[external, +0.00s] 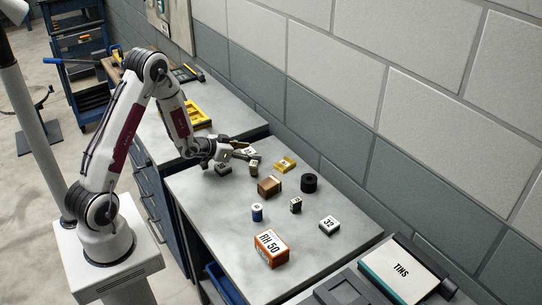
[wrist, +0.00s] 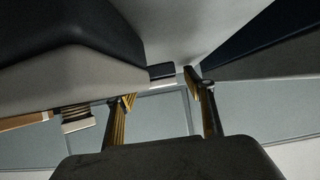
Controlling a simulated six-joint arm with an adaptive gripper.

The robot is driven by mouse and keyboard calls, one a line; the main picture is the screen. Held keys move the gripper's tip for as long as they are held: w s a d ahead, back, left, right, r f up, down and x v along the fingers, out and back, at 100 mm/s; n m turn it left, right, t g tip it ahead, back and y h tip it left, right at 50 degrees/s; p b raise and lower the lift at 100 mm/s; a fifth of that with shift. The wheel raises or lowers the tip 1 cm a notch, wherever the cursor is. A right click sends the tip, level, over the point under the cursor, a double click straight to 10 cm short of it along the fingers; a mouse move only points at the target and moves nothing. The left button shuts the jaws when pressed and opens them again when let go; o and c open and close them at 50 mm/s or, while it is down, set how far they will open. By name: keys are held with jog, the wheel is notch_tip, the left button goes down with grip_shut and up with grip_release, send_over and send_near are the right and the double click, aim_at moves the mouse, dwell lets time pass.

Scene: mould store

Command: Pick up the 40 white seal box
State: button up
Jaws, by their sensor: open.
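My gripper (external: 240,154) is low over the far-left part of the grey bench top, with its fingers pointing right. In the wrist view its two fingers (wrist: 163,92) are apart, with nothing clearly held between them. A small white-topped box (external: 250,150) lies close by the fingertips in the external view; its label is too small to read. I cannot tell whether it touches a finger. A small dark box with a pale top (external: 223,168) is below the gripper, and another small box (external: 254,165) stands just right of it. I cannot read a 40 on any box.
A yellow box (external: 285,164), brown box (external: 268,187), black cylinder (external: 309,183), blue-and-white cylinder (external: 257,212), small dark box (external: 295,205), white box marked 33 (external: 329,224) and orange RH 50 box (external: 270,248) stand nearby. A block wall (external: 340,150) runs behind the bench.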

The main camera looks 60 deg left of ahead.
aim_at(248, 151)
jog(key=c, duration=1.1)
jog(key=shift+c, duration=0.2)
jog(key=shift+r, duration=0.15)
jog(key=shift+r, duration=4.85)
